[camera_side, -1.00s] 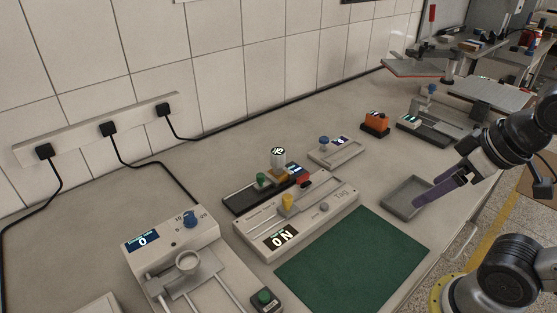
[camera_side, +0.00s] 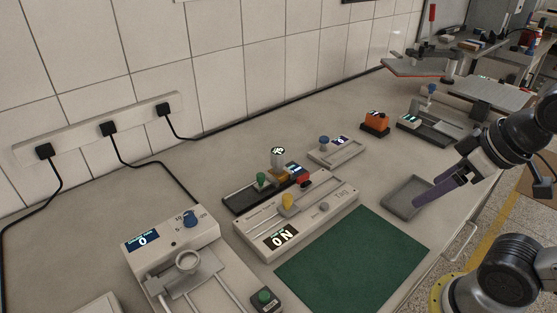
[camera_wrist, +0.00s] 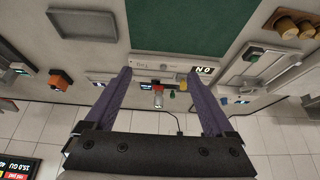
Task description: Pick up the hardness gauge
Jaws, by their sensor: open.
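A small upright grey-white cylinder with a round lit dial on top (camera_side: 278,158) looks like the hardness gauge. It stands at the black-based device behind the long white instrument. In the wrist view the gauge (camera_wrist: 158,99) shows small, between the two fingers in the picture but well beyond them. My gripper (camera_side: 418,202) is over the grey tray at the right, far from the gauge. In the wrist view my gripper (camera_wrist: 158,73) has its two purple fingers wide apart with nothing between them.
The long white instrument (camera_side: 335,213) lies in front of the gauge, with a green mat (camera_side: 352,262) before it. The empty grey tray (camera_side: 396,204) is below my gripper. An orange box (camera_side: 375,122) and a small grey device (camera_side: 337,152) stand behind. A white tester (camera_side: 165,237) is left.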

